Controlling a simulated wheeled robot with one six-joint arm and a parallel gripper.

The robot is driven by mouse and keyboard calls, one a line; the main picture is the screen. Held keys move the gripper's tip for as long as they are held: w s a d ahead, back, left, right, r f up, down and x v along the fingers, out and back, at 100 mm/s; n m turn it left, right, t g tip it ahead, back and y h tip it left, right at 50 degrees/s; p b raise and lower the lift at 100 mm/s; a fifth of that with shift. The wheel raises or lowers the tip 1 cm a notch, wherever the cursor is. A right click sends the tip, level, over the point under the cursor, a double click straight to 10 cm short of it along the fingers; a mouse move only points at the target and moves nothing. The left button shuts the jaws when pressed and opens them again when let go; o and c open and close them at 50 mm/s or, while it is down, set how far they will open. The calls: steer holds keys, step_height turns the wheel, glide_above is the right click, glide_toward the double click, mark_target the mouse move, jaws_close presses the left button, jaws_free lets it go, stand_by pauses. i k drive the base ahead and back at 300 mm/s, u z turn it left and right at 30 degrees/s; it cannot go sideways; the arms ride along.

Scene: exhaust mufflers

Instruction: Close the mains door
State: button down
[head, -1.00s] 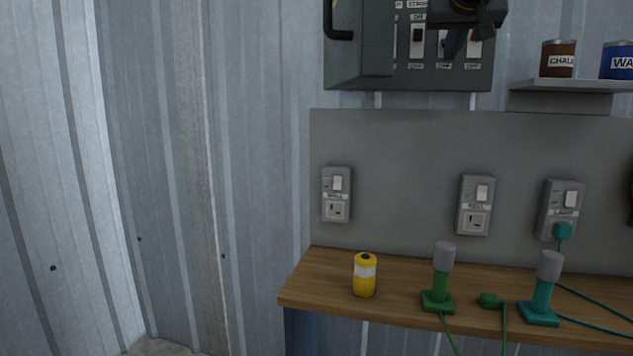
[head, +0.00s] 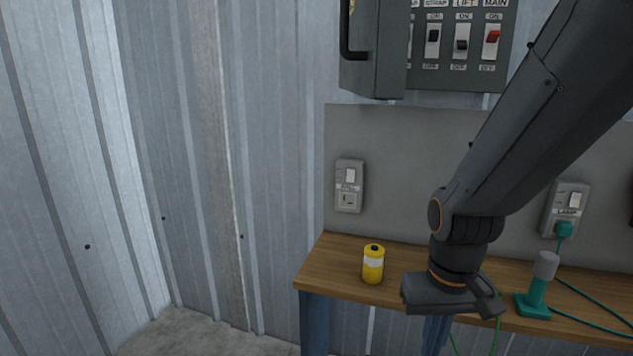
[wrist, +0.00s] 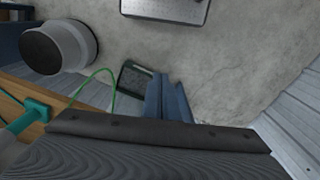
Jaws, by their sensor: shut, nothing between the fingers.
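The mains box (head: 460,82) is on the wall at the top of the head view, its upper part cut off. Its grey door (head: 376,60) stands open at the left side, showing several switches, one with a red lever marked MAIN. A black handle (head: 347,35) is on the door's left part. My gripper (head: 490,304) is shut and empty, low in front of the bench, well below and right of the door. In the wrist view my gripper (wrist: 160,140) fills the bottom as a dark ribbed shape; the door is not seen there.
A wooden bench (head: 330,265) carries a yellow can (head: 373,264) and a teal stand (head: 533,295) with cables. Wall sockets (head: 349,186) are above it. My arm hides part of the bench and back panel. The floor (head: 200,335) at left is clear.

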mark_target(374, 34)
steer(key=z, duration=1)
steer(key=k, duration=0.9)
steer(key=u, duration=1.05)
steer(key=i, duration=0.5)
steer(key=z, duration=0.05)
